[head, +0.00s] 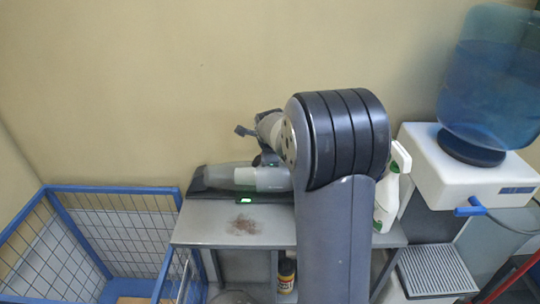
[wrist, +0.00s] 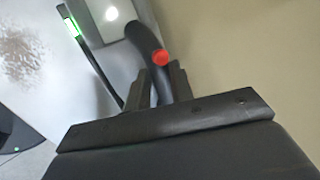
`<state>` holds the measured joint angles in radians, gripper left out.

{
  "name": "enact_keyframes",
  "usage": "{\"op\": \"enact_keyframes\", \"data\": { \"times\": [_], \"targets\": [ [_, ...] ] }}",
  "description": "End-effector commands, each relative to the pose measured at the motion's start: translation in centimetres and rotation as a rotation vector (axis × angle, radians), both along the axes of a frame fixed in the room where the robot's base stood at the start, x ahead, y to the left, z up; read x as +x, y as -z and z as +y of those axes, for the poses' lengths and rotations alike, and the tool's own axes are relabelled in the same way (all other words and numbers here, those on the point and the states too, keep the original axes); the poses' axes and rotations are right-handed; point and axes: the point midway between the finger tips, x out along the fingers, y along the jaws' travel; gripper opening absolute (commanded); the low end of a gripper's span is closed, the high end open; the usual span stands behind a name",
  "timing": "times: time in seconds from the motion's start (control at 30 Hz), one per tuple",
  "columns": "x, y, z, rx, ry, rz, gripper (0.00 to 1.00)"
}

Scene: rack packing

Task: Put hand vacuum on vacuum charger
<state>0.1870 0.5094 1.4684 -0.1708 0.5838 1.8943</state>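The hand vacuum (head: 258,179), with a grey see-through nose, lies along the dark vacuum charger (head: 198,188) at the back of the grey bench; whether it is fully seated I cannot tell. The charger's green light (head: 245,200) is lit and also shows in the wrist view (wrist: 70,27). In the wrist view the vacuum's dark curved handle with a red button (wrist: 160,57) runs between the fingers of my gripper (wrist: 162,84). The fingers appear closed against both sides of the handle. In the head view my arm hides the handle end.
A white spray bottle (head: 388,190) stands on the bench (head: 215,228) right of my arm. A brown stain (head: 243,224) marks the front of the top. A blue wire cage (head: 110,190) is at left; a water dispenser (head: 450,175) is at right.

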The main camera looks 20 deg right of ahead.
Motion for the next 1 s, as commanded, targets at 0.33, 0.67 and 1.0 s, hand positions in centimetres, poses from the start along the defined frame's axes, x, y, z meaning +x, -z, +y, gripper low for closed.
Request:
{"op": "enact_keyframes", "data": {
  "times": [0.33, 0.67, 1.0],
  "targets": [
    [0.0, -0.1, 0.0, 0.000, -0.001, -0.002, 0.48],
    [-0.4, -0.5, 0.1, 0.000, -0.001, 0.001, 0.48],
    [-3.2, -5.2, 1.2, -0.002, -0.001, -0.005, 0.48]
  ]
}}
